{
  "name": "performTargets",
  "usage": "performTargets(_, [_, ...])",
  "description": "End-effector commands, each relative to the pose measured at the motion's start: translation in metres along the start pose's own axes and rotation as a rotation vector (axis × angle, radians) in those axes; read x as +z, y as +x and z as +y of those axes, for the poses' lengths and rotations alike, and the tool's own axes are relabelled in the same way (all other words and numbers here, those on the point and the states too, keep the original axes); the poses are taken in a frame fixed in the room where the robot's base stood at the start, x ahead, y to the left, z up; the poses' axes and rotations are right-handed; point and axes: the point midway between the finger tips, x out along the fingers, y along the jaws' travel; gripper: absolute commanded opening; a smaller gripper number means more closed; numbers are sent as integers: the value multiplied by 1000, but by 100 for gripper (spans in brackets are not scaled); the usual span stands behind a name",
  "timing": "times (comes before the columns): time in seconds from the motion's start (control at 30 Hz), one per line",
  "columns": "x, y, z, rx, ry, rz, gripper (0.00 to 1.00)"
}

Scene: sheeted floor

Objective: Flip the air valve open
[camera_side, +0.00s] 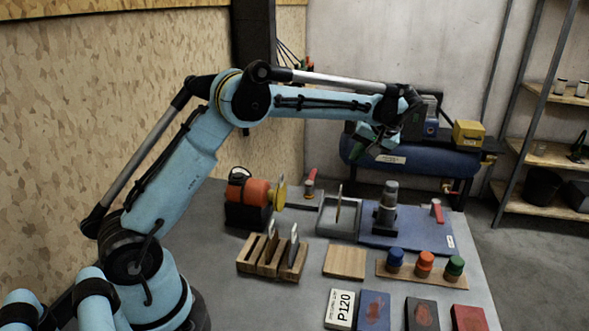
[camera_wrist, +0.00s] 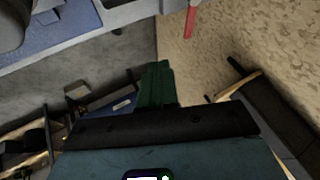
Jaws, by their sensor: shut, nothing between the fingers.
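A valve with an upright red lever (camera_side: 311,175) stands on a small plate at the back of the grey table. A red lever also shows at the top of the wrist view (camera_wrist: 190,22), seemingly the same one. A second red-handled piece (camera_side: 437,211) stands on the blue mat, and a small brass fitting (camera_side: 447,187) sits under the compressor. I cannot tell for certain which is the air valve. My gripper (camera_side: 366,152) hangs high above the table's back, apart from all of these. Its green fingers (camera_wrist: 158,82) are shut and empty.
The blue compressor (camera_side: 425,160) stands behind my gripper, with a yellow box (camera_side: 468,133) near its right end. Colored knobs (camera_side: 425,262) stand in front.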

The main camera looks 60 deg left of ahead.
Motion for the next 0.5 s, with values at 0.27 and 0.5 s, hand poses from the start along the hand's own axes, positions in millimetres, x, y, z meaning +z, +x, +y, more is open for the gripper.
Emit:
performTargets(0.27, [-4,12,6,-48,-45,1,0])
performTargets(0.5, [-4,12,6,-48,-46,1,0])
